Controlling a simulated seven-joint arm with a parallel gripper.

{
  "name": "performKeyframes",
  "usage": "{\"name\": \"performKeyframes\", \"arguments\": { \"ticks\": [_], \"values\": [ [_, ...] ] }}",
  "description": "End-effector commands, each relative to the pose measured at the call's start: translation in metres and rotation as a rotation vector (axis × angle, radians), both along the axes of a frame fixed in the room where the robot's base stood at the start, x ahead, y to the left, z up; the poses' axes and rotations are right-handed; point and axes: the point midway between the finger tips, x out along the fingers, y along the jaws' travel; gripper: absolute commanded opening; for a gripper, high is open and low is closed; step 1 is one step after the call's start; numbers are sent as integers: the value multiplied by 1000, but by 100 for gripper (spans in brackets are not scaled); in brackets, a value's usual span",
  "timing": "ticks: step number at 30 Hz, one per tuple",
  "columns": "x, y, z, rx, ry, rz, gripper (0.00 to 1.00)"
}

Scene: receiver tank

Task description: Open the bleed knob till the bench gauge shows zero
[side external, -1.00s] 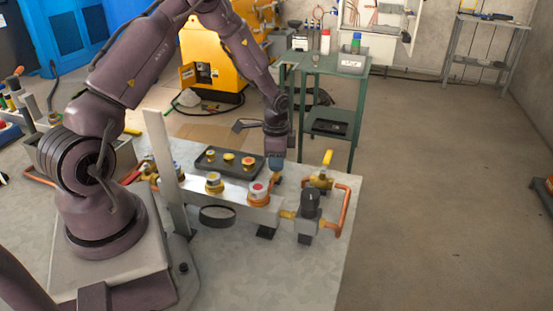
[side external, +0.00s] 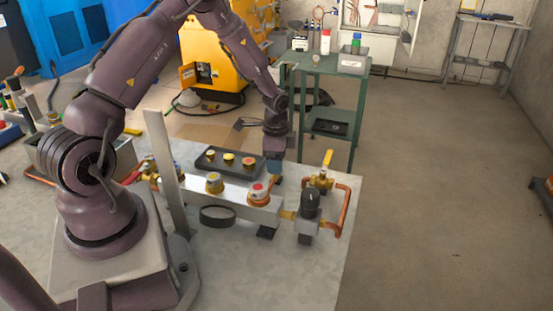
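A grey metal manifold bar (side external: 236,199) lies across the bench. A fitting with a red and white top (side external: 258,190) and a brass fitting (side external: 213,182) stand on it. A black upright knob (side external: 310,204) sits at the bar's right end. I cannot tell which part is the bleed knob. A round dark-rimmed part (side external: 217,216) on the bar's front may be the gauge; no reading is legible. My gripper (side external: 274,171) points down just behind the bar's right part, near the red-topped fitting. Its fingertips are too small and hidden to judge, and so is any contact.
A black tray (side external: 204,164) with several yellow and red caps lies behind the bar. A yellow-handled valve (side external: 327,160) and a copper pipe (side external: 343,214) stand at right. A grey upright plate (side external: 164,161) rises at left. The front bench surface (side external: 270,275) is clear.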

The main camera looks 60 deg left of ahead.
Motion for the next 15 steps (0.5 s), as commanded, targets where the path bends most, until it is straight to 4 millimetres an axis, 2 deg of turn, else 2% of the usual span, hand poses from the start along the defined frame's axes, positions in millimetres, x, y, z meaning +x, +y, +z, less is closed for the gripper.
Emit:
{"name": "performKeyframes", "arguments": {
  "ticks": [8, 11, 15],
  "values": [
    [0, 0, 7, 0, -1, 2, 57],
    [0, 0, 21, 1, -3, 2, 57],
    [0, -1, 52, 3, -6, 2, 57]
  ]
}}
